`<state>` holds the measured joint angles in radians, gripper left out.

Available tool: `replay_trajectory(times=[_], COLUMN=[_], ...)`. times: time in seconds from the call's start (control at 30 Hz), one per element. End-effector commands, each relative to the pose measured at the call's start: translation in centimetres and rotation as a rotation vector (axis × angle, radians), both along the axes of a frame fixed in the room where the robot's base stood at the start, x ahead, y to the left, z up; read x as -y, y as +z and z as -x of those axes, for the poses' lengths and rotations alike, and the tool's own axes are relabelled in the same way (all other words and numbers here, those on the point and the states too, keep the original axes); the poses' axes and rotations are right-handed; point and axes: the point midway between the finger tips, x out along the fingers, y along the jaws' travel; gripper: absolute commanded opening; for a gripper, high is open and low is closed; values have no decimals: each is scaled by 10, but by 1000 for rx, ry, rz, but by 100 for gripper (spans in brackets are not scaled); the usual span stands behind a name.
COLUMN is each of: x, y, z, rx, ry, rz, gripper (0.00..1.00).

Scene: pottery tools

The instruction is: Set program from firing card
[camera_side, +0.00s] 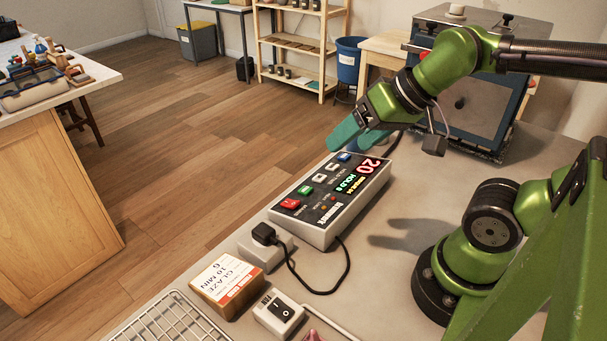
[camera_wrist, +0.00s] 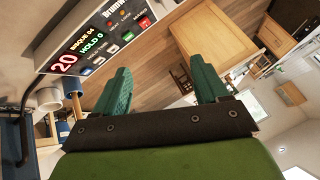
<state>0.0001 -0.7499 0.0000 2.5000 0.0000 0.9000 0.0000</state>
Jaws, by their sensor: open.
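The controller box (camera_side: 325,228) lies on the grey table in the side view. Its display (camera_side: 352,180) shows a red 20, yellow BISQUE 04 and green HOLD 0; the display also shows in the wrist view (camera_wrist: 76,52). A row of buttons runs along it: red (camera_side: 289,203), green (camera_side: 305,190), two white (camera_side: 325,173) and blue (camera_side: 344,157). The firing card (camera_side: 228,283) stands nearer the camera, reading GLAZE 6 and 10 MIN. My gripper (camera_side: 348,137) is above the controller's far end, near the blue button. Its teal fingers (camera_wrist: 160,68) are apart and empty.
A dark kiln (camera_side: 475,85) stands at the back right. A black plug (camera_side: 264,234) with a looping cable, a rocker switch box (camera_side: 278,313) and a wire rack (camera_side: 172,320) are at the front.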

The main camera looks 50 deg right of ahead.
Motion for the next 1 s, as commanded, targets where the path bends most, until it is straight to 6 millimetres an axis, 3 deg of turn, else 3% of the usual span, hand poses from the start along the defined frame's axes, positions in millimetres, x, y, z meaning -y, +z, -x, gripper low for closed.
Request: replay_trajectory(times=[0.07,0.47,1.0], x=[0,0,0], y=[0,0,0], z=[0,0,0], rx=[0,0,0], ry=[0,0,0], rz=[0,0,0], gripper=[60,0,0])
